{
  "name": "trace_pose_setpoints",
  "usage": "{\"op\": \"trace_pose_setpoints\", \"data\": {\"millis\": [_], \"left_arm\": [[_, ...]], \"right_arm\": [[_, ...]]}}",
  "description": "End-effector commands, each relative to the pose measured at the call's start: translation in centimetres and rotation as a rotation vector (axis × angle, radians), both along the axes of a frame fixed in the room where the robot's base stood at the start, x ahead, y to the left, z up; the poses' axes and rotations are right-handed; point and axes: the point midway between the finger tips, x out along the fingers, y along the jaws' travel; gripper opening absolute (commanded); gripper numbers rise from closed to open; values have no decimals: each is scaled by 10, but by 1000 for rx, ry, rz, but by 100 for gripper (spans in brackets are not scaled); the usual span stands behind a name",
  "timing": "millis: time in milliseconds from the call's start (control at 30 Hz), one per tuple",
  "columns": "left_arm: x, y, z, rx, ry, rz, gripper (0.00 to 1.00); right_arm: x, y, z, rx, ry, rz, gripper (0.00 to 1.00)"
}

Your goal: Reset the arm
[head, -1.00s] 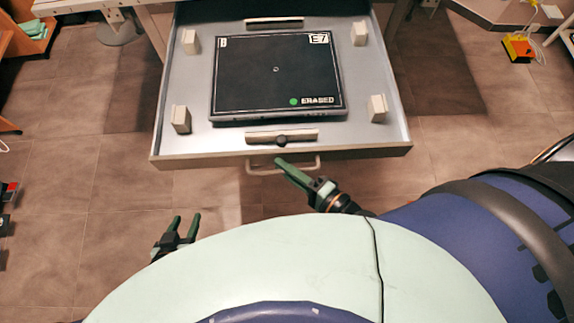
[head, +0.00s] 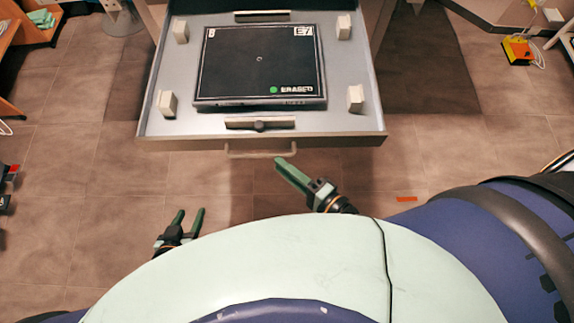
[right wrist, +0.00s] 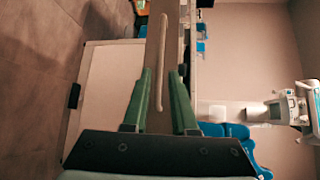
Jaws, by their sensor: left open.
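My left gripper (head: 188,216) is low on the left of the head view. Its two green fingers are apart and nothing is between them. My right gripper (head: 281,166) is just in front of the open drawer (head: 365,120), right of its handle (head: 261,153). In the right wrist view, the right gripper (right wrist: 162,75) has its green fingers apart. The handle bar (right wrist: 162,60) shows beyond and between them, apparently not gripped. A black flat case (head: 262,70) marked "E7" and "ERASED" with a green dot lies in the drawer.
Several pale blocks (head: 355,98) stand around the case, with a metal clamp bar (head: 260,124) at its front. A yellow-orange device (head: 518,51) with a cable lies on the floor at upper right. A small orange strip (head: 406,199) is on the floor. The floor between is clear.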

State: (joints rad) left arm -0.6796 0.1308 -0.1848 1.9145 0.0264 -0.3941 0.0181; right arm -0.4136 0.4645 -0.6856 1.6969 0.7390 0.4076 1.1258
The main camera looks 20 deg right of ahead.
Motion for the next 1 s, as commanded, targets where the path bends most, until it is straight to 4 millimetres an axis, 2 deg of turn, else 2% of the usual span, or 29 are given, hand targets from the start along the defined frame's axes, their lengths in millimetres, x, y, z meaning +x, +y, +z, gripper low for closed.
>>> {"op": "trace_pose_setpoints", "data": {"millis": [533,667,767,867,1000], "left_arm": [[0,0,0,1,0,1,50],[0,1,3,1,0,1,50],[0,1,8,1,0,1,50],[0,1,14,1,0,1,50],[0,1,22,1,0,1,50]], "right_arm": [[0,0,0,0,0,0,26],[0,3,3,-60,-20,15,26],[0,7,7,-209,-66,53,26],[1,5,7,-447,-127,111,26],[-1,-11,0,-826,-186,208,26]]}}
